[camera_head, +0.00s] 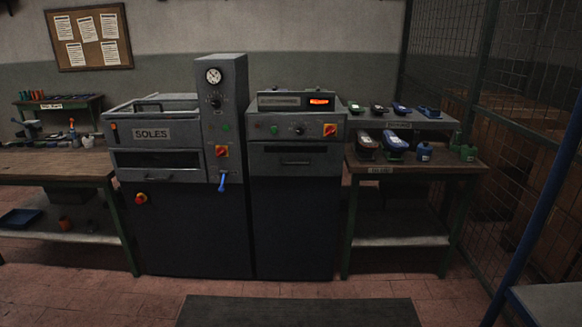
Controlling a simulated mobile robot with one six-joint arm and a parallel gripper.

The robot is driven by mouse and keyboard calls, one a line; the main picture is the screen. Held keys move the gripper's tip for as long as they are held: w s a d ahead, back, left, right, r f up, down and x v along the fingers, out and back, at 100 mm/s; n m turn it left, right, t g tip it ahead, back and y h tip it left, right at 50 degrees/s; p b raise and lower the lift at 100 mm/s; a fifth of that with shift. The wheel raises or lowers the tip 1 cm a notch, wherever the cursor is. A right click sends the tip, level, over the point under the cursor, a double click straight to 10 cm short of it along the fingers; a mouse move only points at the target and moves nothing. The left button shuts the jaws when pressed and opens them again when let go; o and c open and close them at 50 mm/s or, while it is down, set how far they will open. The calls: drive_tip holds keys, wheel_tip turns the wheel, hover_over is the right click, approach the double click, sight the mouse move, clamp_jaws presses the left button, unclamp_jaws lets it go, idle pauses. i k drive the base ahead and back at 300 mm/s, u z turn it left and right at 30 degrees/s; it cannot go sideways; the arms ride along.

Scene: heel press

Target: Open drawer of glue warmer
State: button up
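Two grey machines stand side by side in the middle of the view. The right one, probably the glue warmer (292,225), has a lit orange window on top and a row of knobs with a red switch on a yellow plate. Below these is a drawer front (270,161) with a dark bar handle (296,163). A dark gap runs above the drawer front, and the drawer looks shut. No label naming the warmer is readable. My gripper is not in view.
The left machine (185,225) is marked SOLES and has a blue lever (222,182). A workbench (50,165) stands left; a bench (400,170) with shoes and bottles stands right. A mesh fence (510,110) and a blue post (545,205) bound the right. A dark mat (300,312) lies in front.

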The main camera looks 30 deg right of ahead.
sight(264, 158)
drive_tip(key=z, duration=0.2)
drive_tip(key=i, duration=0.9)
drive_tip(key=u, duration=0.4)
